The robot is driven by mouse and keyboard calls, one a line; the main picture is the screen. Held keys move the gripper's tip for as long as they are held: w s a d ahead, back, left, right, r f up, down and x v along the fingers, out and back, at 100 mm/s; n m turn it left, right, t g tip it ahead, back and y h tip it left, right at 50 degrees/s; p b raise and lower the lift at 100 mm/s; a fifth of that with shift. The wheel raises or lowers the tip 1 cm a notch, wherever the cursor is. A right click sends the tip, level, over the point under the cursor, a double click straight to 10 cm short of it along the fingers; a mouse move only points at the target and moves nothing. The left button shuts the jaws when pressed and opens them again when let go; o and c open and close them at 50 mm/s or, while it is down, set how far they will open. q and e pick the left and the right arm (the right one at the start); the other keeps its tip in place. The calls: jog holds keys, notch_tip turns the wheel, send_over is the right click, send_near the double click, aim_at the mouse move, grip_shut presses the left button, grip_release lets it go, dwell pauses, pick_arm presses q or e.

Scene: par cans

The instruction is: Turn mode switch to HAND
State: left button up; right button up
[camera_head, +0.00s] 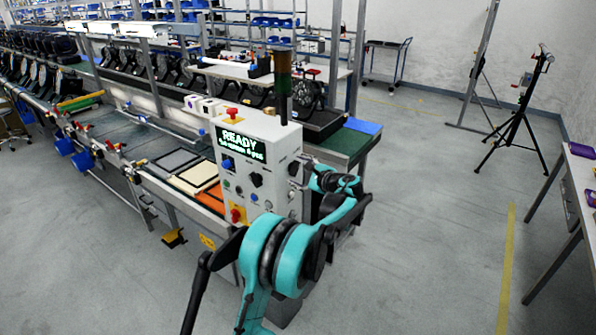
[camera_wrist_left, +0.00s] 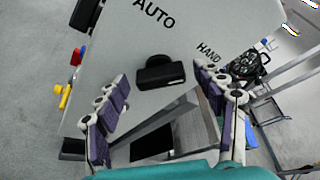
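The mode switch is a black knob (camera_wrist_left: 160,75) on a pale panel face in the left wrist view. The AUTO label (camera_wrist_left: 153,12) is above it and the HAND label (camera_wrist_left: 208,53) is to its right. Which label the knob points at is hard to tell. My left gripper (camera_wrist_left: 162,84) is open, its padded fingers on either side of the knob in the picture; I see no clear contact. In the head view my left gripper (camera_head: 302,167) is at the right side of the white control box (camera_head: 276,133) and largely covers the switch there. My right gripper is not in view.
The box front has a READY display (camera_head: 241,146), several buttons and a red knob (camera_head: 235,215). A conveyor line with trays (camera_head: 175,160) runs left. Open grey floor (camera_head: 430,210) lies to the right, with a black tripod (camera_head: 520,115) and a table (camera_head: 580,180) at the edge.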

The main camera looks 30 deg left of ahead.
pick_arm(q)
jog(key=shift+d, duration=0.1)
jog(key=v, duration=1.2)
jog(key=s+d+f+n+h+b, duration=0.2)
jog(key=s+d+f+n+h, duration=0.2)
jog(key=s, duration=0.7)
jog(key=s+d+f+n+t+h+b, duration=0.1)
jog(key=s+d+f+n+h, duration=0.3)
jog(key=s, duration=0.7)
jog(key=s+d+f+n+h+b, duration=0.2)
jog(key=s+d+f+n+h, duration=0.2)
jog(key=s, duration=0.8)
jog(key=d+f+h, duration=0.2)
jog(key=d+f, duration=0.2)
jog(key=shift+d+t+b, duration=0.3)
jog(key=shift+b, duration=0.05)
